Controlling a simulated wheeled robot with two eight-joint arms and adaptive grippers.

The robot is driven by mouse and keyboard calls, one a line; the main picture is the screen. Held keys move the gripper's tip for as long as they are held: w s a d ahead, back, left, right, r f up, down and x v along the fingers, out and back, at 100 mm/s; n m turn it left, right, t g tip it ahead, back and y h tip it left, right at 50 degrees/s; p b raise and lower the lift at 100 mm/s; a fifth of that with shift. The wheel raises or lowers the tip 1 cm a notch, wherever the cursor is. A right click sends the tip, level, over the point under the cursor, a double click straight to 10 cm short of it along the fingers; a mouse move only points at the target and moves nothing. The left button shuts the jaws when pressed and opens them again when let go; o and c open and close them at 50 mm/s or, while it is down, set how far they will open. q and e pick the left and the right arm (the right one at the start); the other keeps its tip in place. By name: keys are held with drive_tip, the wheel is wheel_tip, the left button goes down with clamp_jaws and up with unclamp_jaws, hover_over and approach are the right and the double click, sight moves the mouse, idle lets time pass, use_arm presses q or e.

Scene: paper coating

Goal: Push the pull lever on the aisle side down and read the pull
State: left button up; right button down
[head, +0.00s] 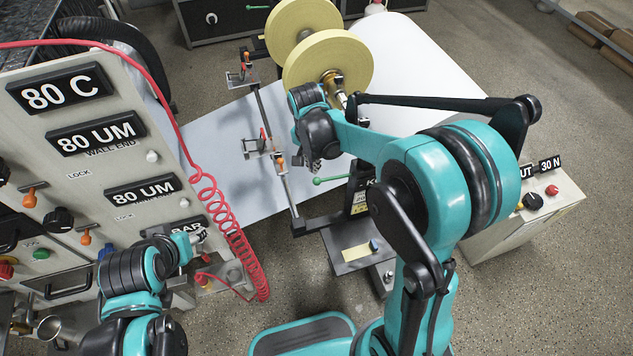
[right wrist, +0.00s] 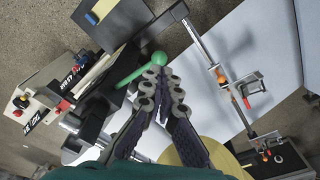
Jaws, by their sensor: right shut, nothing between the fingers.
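The green ball-ended lever (head: 331,180) stands out from a dark post beside the white web. In the right wrist view the green lever (right wrist: 140,69) has its ball just beyond my fingertips; I cannot tell whether they touch. My right gripper (head: 316,166) is shut and empty, close above the lever in the head view. Its fingers also show in the right wrist view (right wrist: 163,74).
The panel (head: 165,115) with 80 C and 80 UM readouts stands at the left. A coiled red hose (head: 225,215) hangs beside it. Two yellowish rolls (head: 328,72) are at the back. A dark stand (head: 355,247) is below the lever. Speckled floor is open in front.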

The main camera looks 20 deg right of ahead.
sight(315, 182)
drive_tip(key=shift+w+d+f+b, duration=0.15)
drive_tip(key=shift+f+b, duration=0.95)
drive_tip(key=shift+f, duration=0.45)
drive_tip(key=shift+w+d+f+b, duration=0.1)
drive_tip(key=shift+f+b, duration=0.95)
drive_tip(key=shift+f, duration=0.5)
wheel_tip(315, 182, down, 4)
drive_tip(key=b, duration=0.3)
drive_tip(key=shift+f, duration=0.25)
drive_tip(key=shift+r, duration=0.2)
drive_tip(key=shift+s+a+r+p, duration=0.2)
drive_tip(key=shift+s+a+r, duration=0.05)
drive_tip(key=shift+s+a, duration=0.3)
drive_tip(key=shift+s+a+r+p, duration=0.15)
drive_tip(key=shift+s+a+r, duration=0.1)
drive_tip(key=shift+s+a, duration=0.3)
drive_tip(key=shift+w, duration=0.1)
wheel_tip(315, 182, up, 12)
drive_tip(key=a, duration=0.1)
drive_tip(key=shift+s, duration=0.4)
